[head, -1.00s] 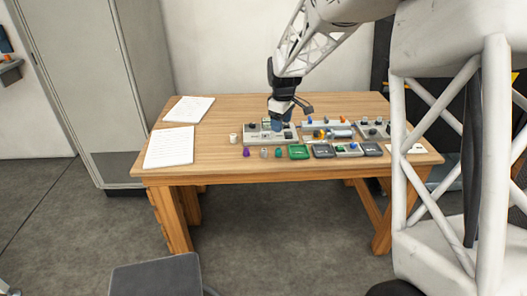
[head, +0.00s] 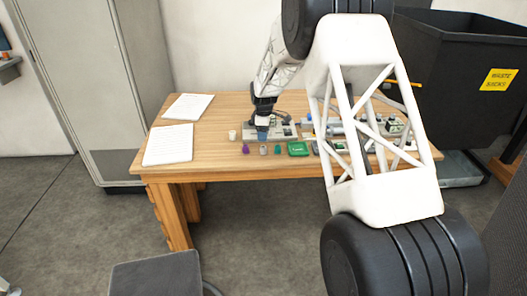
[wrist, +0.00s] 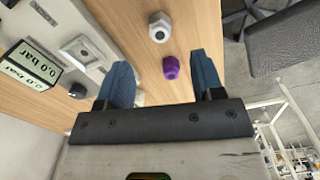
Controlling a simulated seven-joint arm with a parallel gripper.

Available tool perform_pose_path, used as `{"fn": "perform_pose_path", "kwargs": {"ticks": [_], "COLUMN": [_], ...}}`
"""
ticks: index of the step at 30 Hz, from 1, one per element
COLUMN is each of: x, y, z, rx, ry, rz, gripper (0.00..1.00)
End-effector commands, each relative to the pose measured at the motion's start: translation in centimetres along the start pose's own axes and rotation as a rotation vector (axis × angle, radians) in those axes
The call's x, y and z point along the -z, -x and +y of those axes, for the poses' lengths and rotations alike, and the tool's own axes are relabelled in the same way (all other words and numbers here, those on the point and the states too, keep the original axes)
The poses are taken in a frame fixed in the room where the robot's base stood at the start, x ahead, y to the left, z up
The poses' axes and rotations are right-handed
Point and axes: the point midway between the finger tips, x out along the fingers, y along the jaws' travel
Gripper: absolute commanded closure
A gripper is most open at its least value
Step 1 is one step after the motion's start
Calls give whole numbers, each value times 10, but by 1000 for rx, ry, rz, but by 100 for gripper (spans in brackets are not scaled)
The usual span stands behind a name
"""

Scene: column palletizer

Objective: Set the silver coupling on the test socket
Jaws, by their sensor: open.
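The purple coupling (wrist: 170,67) shows beyond the fingertips. A square plate with a round fitting, perhaps the test socket (wrist: 80,50), is on the unit.
A pale hexagonal piece (wrist: 160,27) stands left of the purple coupling in the head view (head: 232,135). A display (wrist: 30,65) reads 0.0 bar. A green tray (head: 298,149) and other units lie right, partly behind my arm. Papers (head: 168,145) lie left.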

Motion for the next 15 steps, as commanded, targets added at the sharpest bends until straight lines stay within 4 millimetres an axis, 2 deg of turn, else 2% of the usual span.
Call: {"fn": "perform_pose_path", "kwargs": {"ticks": [9,15], "x": [0,0], "y": [-1,-14], "z": [0,0], "rx": [0,1], "ry": [0,-1], "rz": [0,0], "gripper": [39,39]}}
